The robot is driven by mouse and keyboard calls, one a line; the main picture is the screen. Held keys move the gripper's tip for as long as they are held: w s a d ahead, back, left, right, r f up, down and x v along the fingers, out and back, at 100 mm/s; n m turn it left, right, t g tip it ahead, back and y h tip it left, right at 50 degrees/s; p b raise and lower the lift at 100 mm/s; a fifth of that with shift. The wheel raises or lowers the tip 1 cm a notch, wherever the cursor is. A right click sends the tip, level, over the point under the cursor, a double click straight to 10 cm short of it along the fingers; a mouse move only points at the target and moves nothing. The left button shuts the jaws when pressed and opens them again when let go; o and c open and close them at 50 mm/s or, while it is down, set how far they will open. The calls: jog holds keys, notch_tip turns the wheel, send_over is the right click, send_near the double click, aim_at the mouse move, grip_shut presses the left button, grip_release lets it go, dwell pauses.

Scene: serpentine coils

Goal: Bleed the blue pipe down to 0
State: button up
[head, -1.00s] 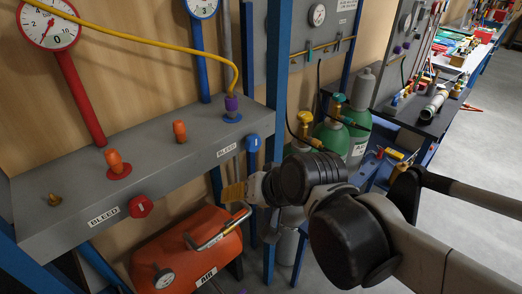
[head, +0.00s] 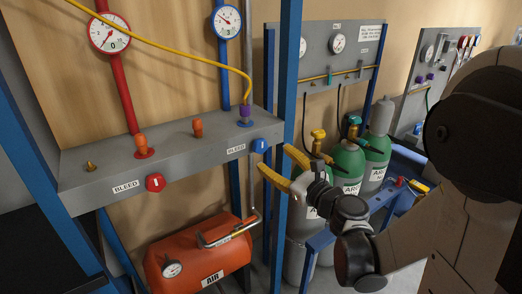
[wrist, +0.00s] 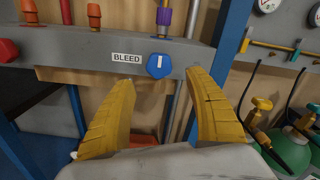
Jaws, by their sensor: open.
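The blue pipe (head: 223,62) rises behind the grey panel to a round white gauge (head: 226,21); its needle points up and left, its value too small to read. The blue bleed knob (head: 260,146) sits on the panel's front face at its right end, beside a BLEED label. In the wrist view the knob (wrist: 159,66) has an upright white mark. My gripper (head: 275,158) has its yellow fingers spread, empty, just in front of the knob. In the wrist view the knob appears between and beyond the fingertips (wrist: 160,77), with no clear contact.
A red bleed knob (head: 155,182) is on the same panel, below the red pipe (head: 126,100). A blue upright post (head: 287,75) stands close right of the blue knob. An orange air tank (head: 205,257) lies below. Green cylinders (head: 347,165) stand to the right.

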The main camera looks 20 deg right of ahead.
aim_at(263, 149)
jog(key=b+x, duration=0.1)
jog(key=x, duration=0.5)
jog(key=shift+w+a, duration=0.15)
jog(key=shift+w, duration=0.2)
jog(key=shift+c, duration=0.6)
jog(key=c, duration=1.1)
